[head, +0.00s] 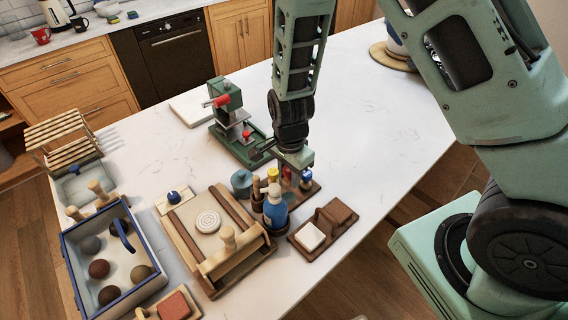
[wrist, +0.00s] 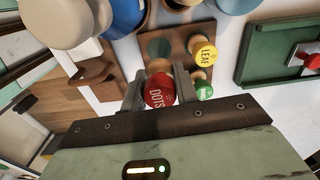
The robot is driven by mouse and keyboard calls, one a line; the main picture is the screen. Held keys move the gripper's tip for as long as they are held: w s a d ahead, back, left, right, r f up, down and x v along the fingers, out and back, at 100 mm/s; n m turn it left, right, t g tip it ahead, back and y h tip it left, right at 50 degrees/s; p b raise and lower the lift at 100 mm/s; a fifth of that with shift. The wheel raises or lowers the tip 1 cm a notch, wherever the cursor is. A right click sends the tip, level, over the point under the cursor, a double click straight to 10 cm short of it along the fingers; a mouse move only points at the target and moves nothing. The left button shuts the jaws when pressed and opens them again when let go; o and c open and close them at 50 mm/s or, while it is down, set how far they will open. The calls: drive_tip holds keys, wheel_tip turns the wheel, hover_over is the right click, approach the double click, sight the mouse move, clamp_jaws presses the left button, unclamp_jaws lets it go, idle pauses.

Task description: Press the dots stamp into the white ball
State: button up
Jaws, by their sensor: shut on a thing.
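My gripper (wrist: 159,88) is shut on the red dots stamp (wrist: 157,91), whose knob reads DOTS, with one finger on each side. In the head view the gripper (head: 291,160) is over the wooden stamp rack (head: 311,189), and the red stamp (head: 287,173) shows just under it. I cannot tell if the stamp's base still touches the rack. The yellow leaf stamp (wrist: 204,54) and a green stamp (wrist: 204,91) stand beside it. I cannot make out the white ball clearly; the blue-rimmed crate (head: 66,253) holds grey and brown balls, with part of its inside behind a blue handle.
A blue bottle (head: 275,208) and a blue-grey jar (head: 241,183) stand close to the rack. A green press (head: 228,109) is behind, a wooden board with a spiral disc (head: 207,221) to the left, and a brown tray (head: 331,224) in front.

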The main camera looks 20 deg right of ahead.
sight(289, 197)
drive_tip(key=shift+s+f+b, duration=0.1)
drive_tip(key=shift+f+b, duration=2.65)
drive_tip(key=shift+f, duration=0.4)
drive_tip(key=shift+f, duration=0.25)
drive_tip(key=o, duration=1)
drive_tip(key=shift+o, duration=0.2)
drive_tip(key=shift+r, duration=0.1)
wheel_tip(289, 197, up, 17)
drive_tip(key=shift+r+b, duration=0.1)
drive_tip(key=shift+b, duration=0.7)
drive_tip(key=s+a+n+b, duration=0.1)
drive_tip(key=s+a+n, duration=0.2)
drive_tip(key=s+n, duration=0.7)
drive_tip(key=s+a+n+b, duration=0.2)
drive_tip(key=s+a+n, duration=0.1)
drive_tip(key=s+n, duration=0.7)
drive_tip(key=shift+a+n+y, duration=0.15)
drive_tip(key=shift+n+y, duration=0.15)
drive_tip(key=shift+n, duration=0.4)
